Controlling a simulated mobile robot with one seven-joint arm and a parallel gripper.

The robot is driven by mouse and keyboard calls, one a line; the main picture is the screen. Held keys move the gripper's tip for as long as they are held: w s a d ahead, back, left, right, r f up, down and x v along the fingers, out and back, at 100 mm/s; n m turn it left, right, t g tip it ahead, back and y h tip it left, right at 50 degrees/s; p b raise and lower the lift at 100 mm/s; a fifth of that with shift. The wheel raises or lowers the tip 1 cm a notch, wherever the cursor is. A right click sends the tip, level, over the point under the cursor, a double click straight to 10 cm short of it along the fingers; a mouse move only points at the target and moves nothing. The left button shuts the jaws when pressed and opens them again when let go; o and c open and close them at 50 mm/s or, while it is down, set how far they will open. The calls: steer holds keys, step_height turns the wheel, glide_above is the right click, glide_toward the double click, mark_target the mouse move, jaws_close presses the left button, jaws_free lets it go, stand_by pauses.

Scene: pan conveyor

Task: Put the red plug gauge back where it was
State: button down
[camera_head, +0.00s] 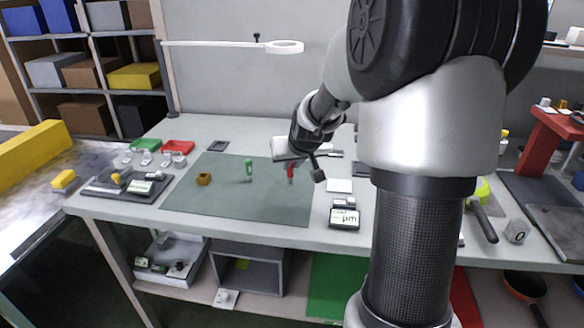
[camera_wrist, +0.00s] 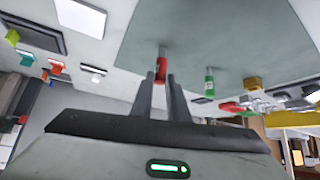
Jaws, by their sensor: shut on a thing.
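The red plug gauge (camera_head: 290,173) is at the right part of the green-grey mat (camera_head: 235,200). In the wrist view the red plug gauge (camera_wrist: 161,69) sits between my two fingertips, with its pale metal end pointing to the mat. My gripper (camera_wrist: 161,78) is shut on it. I cannot tell whether the gauge touches the mat. A green plug gauge (camera_head: 248,168) stands upright on the mat to the left; it also shows in the wrist view (camera_wrist: 209,84). A brass-coloured block (camera_head: 203,179) with a dark opening lies farther left on the mat.
A dark tray (camera_head: 105,197) with measuring tools lies at the left, with red and green bins (camera_head: 178,147) behind it. A gauge with a "µm" display (camera_head: 344,219) and a white pad (camera_head: 340,186) lie right of the mat. The mat's front is clear.

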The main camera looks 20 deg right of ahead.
steer(key=shift+f, duration=0.15)
steer(key=shift+f, duration=0.25)
steer(key=c, duration=1.7)
jaws_free()
steer(key=shift+r, duration=0.15)
steer(key=shift+r, duration=0.3)
steer(key=p+v, duration=0.3)
steer(key=v, duration=0.8)
steer(key=shift+s+r, duration=0.15)
steer(key=shift+s, duration=0.25)
